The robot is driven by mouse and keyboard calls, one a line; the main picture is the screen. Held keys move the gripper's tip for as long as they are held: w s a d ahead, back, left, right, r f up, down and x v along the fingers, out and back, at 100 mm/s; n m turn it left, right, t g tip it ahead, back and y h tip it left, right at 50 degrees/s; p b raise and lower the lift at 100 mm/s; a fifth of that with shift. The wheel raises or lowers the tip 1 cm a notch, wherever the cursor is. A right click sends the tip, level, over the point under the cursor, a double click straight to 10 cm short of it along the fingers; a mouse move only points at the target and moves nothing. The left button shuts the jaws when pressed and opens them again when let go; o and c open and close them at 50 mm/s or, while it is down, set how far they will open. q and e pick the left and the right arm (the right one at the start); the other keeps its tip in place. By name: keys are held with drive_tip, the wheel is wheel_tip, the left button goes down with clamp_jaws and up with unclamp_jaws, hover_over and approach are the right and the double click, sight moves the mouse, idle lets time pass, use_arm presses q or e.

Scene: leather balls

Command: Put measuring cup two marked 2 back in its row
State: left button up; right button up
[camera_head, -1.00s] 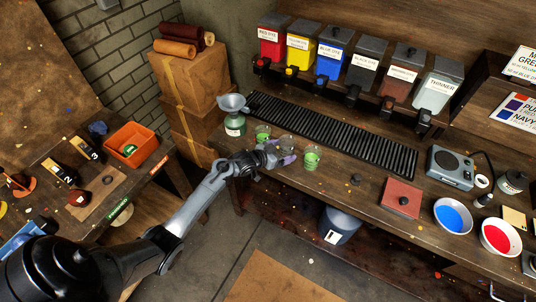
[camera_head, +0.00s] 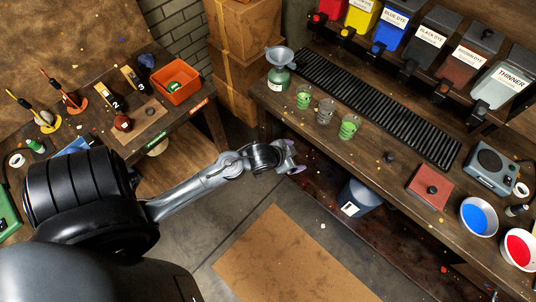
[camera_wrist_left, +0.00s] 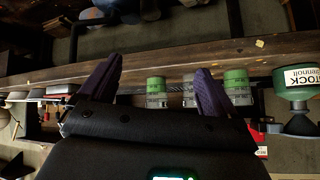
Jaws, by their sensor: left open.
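Three small clear measuring cups stand upright in a slanting line on the right workbench: a green one (camera_head: 304,96), a greyish one (camera_head: 325,111) and another green one (camera_head: 349,126). No number can be read on them, so I cannot tell which is marked 2. They also show in the left wrist view as a green cup (camera_wrist_left: 156,92), the grey cup (camera_wrist_left: 188,92) and a green cup (camera_wrist_left: 237,88). My left gripper (camera_head: 294,158) is open and empty, apart from the cups, in front of the bench edge. Its purple fingers (camera_wrist_left: 160,64) are spread. My right gripper is not in view.
A green bottle with a funnel (camera_head: 280,74) stands beyond the cups. A black ribbed mat (camera_head: 375,100) lies behind them. A red block (camera_head: 430,186), a radio (camera_head: 490,168) and dye bowls (camera_head: 478,215) are further right. A blue bin (camera_head: 359,197) stands below the bench.

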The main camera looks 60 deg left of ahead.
use_arm(q)
drive_tip(key=s+d+r+g, duration=0.2)
drive_tip(key=s+d, duration=0.3)
drive_tip(key=s, duration=0.3)
drive_tip(key=s+d+r+g, duration=0.2)
drive_tip(key=s+d+g, duration=0.1)
drive_tip(key=s, duration=0.5)
drive_tip(key=shift+s+d+r+h, duration=0.3)
drive_tip(key=shift+s+d+r, duration=0.1)
drive_tip(key=shift+d, duration=0.5)
drive_tip(key=shift+w, duration=0.1)
wheel_tip(320, 180, up, 23)
drive_tip(key=p, duration=2.3)
drive_tip(key=shift+r, duration=0.2)
drive_tip(key=shift+f, duration=0.1)
